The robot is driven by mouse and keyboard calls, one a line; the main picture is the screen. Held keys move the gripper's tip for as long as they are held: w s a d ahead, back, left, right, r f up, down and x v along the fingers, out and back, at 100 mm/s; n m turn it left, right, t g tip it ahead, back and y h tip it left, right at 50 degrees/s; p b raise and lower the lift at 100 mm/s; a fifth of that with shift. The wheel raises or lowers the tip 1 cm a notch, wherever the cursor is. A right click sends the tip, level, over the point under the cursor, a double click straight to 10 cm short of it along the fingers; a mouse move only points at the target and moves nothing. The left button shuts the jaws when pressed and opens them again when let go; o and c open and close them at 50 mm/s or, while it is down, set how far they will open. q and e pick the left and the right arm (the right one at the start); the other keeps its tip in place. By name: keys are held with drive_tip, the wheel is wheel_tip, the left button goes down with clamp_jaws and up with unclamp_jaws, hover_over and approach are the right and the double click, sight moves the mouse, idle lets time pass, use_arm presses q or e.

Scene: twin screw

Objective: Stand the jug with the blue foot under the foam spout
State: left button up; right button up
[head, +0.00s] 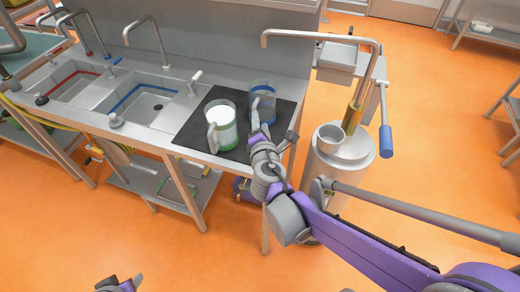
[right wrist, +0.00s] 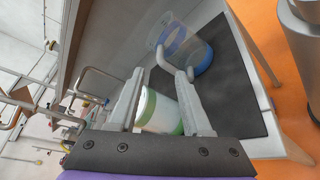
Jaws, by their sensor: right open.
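The clear jug with the blue foot (head: 263,106) stands upright on the black mat (head: 190,134), at its far right part. In the right wrist view the blue foot (right wrist: 204,62) shows, with the handle facing my gripper. My right gripper (right wrist: 160,74) is open and empty, its fingertips just short of that handle, apart from it as far as I can tell. A long bent spout (head: 325,33) reaches over from the right; no label shows whether it is the foam spout. My left gripper (head: 122,281) is low at the bottom edge, its fingers apart and empty.
A second jug, with white contents and a green foot (head: 227,143), stands left of the blue-footed one, close to my right gripper. Sinks with taps (head: 150,100) lie to the left. A steel drum (head: 340,175) stands right of the counter.

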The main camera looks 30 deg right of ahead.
drive_tip(key=s+a+f+m+g+y, duration=0.3)
drive_tip(key=s+a+f+m+g, duration=0.1)
drive_tip(key=s+m, duration=0.5)
drive_tip(key=s+a+f+m+g+y, duration=0.3)
drive_tip(key=s+a+f+m, duration=0.4)
drive_tip(key=s+m, duration=0.3)
drive_tip(key=shift+a+g+y, duration=0.15)
drive_tip(key=shift+g+y, duration=0.25)
drive_tip(key=shift+g, duration=0.3)
